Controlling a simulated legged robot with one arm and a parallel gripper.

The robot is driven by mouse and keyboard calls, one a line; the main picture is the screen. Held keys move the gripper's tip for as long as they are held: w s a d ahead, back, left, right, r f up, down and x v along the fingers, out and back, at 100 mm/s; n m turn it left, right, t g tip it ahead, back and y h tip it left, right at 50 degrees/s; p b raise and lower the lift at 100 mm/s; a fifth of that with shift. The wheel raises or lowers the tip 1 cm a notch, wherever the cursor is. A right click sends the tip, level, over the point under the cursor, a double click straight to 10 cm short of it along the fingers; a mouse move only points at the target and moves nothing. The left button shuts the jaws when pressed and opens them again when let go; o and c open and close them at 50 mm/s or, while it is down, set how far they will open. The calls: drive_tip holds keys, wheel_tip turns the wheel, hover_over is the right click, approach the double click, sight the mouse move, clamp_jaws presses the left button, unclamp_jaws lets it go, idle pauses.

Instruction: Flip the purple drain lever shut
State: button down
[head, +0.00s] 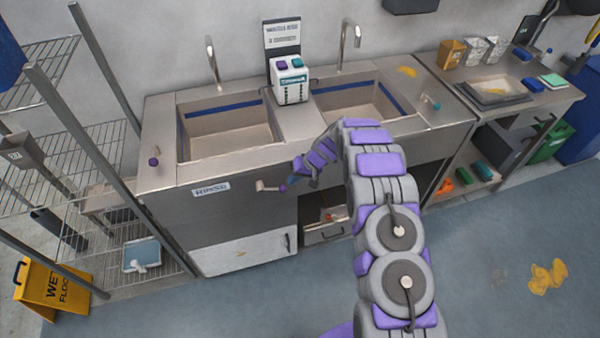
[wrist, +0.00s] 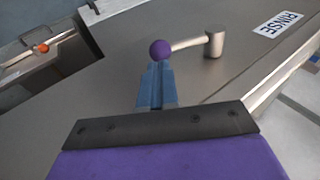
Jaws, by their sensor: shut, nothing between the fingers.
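The purple drain lever is on the sink's front panel, right of the RINSE label. In the wrist view its purple ball knob (wrist: 160,50) is at the end of a pale arm running right to a metal post (wrist: 214,43). In the head view the lever (head: 267,187) lies roughly level, its knob end pointing right and partly covered by my gripper (head: 286,184). My gripper is shut and empty; its blue fingers (wrist: 156,84) point at the knob from just below it in the wrist view. I cannot tell whether they touch it.
Two basins share the steel counter, with a dispenser (head: 289,80) between them. Another purple-knobbed lever (head: 154,161) stands at the counter's left; a teal-tipped one (head: 431,102) is at right. An open drawer (head: 325,233) sits below. A wire rack and yellow sign (head: 52,290) stand left.

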sight(285, 187)
drive_tip(key=shift+x, duration=1.7)
drive_tip(key=shift+d+f+b, duration=0.1)
drive_tip(key=shift+d+b, duration=0.05)
drive_tip(key=shift+b, duration=0.15)
